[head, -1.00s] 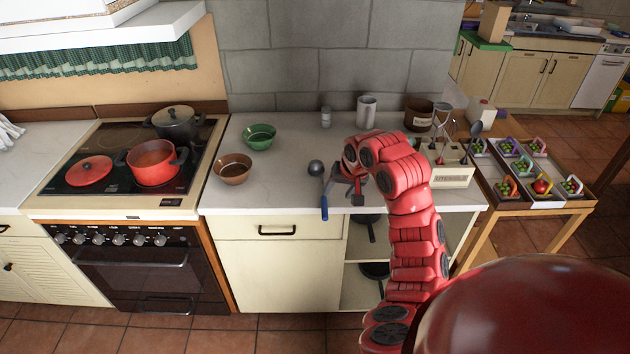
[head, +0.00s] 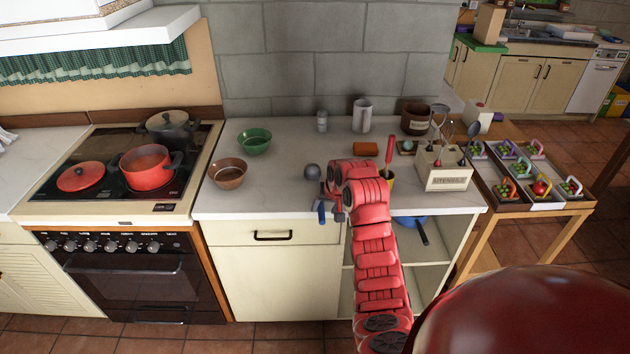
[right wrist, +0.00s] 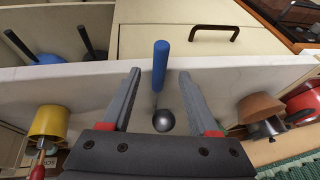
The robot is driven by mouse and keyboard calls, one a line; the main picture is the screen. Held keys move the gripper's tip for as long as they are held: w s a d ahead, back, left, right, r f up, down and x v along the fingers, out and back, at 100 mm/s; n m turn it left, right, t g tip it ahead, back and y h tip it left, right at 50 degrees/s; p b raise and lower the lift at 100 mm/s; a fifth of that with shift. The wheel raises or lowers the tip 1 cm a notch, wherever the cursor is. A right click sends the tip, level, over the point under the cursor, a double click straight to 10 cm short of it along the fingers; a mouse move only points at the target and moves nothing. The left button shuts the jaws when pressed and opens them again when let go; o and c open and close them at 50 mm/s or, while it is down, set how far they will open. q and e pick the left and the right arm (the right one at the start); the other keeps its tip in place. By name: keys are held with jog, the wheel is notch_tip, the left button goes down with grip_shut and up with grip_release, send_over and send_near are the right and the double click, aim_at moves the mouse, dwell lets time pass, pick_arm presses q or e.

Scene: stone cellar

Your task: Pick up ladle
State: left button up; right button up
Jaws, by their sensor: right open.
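The ladle lies on the counter near its front edge. In the head view its round grey bowl (head: 312,172) shows left of my right gripper, and its blue handle (head: 322,212) reaches the front edge. My right gripper (head: 333,203) is open and hides the middle of the ladle. In the right wrist view the blue handle (right wrist: 160,66) and dark bowl (right wrist: 163,121) lie between the two spread fingers (right wrist: 159,76). Neither finger appears to touch the ladle; I cannot tell the exact height gap. My left gripper is not in view.
A brown bowl (head: 229,174) and green bowl (head: 254,141) stand to the left on the counter, beside the stove with a red pot (head: 146,165). A utensil holder (head: 446,176) stands right. A yellow cup (right wrist: 50,122) is near my gripper. Shelves lie open below.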

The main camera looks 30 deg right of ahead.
aim_at(322, 212)
jog(key=shift+p+x, duration=0.45)
jog(key=shift+x, duration=1.1)
jog(key=shift+w+d, duration=0.1)
jog(key=shift+c, duration=0.2)
jog(key=shift+r, duration=0.1)
grip_shut()
